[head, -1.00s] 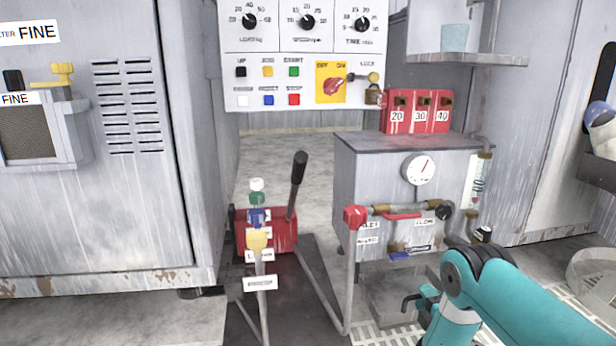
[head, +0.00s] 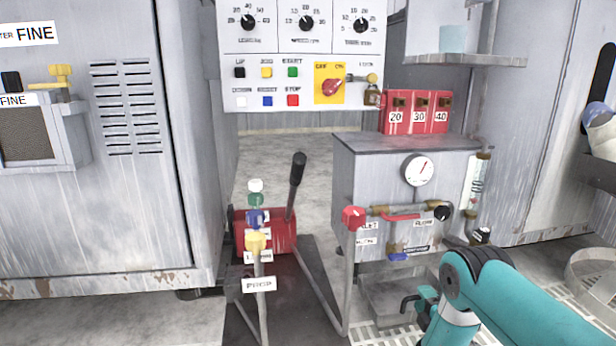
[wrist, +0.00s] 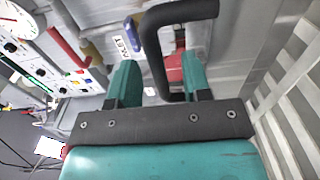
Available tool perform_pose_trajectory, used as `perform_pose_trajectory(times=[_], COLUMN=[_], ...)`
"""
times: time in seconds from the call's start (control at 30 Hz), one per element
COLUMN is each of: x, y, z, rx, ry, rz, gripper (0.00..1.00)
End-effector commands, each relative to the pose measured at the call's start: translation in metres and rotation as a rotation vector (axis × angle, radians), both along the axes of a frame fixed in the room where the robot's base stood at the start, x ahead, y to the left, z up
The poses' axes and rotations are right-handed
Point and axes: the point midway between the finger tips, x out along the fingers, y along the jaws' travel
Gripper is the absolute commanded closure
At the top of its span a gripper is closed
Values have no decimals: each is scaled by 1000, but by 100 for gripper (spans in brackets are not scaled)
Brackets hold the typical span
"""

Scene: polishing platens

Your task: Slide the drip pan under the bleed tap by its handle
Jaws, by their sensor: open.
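The drip pan (head: 375,290) is a grey metal tray low under the front of the grey cabinet, partly hidden by my arm. Its black bent handle (head: 407,304) sticks out toward my gripper (head: 425,298). In the wrist view the handle (wrist: 152,45) is large, and one leg of it runs down between the two teal fingers of my gripper (wrist: 162,68). The fingers are open and apart; I cannot tell whether either touches the handle. The bleed tap with a blue lever (head: 398,257) sits on the cabinet front above the pan.
The grey cabinet (head: 362,180) carries a gauge, a red-handled pipe and a red knob (head: 353,217). A slatted floor grate (head: 505,290) lies to the right, with a round bin (head: 592,280) beyond.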

Motion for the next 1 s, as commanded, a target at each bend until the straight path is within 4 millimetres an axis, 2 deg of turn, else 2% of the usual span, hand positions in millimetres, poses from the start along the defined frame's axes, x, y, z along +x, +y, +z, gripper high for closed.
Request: perform_pose_trajectory(times=[0.23,0.53,0.73,1.0], x=[-10,-33,-65,-132], y=[-3,-6,-12,-24], z=[8,10,10,7], rx=[1,2,2,1], ry=[5,3,4,3], rz=[3,-2,-5,-4], gripper=[56,56,56,56])
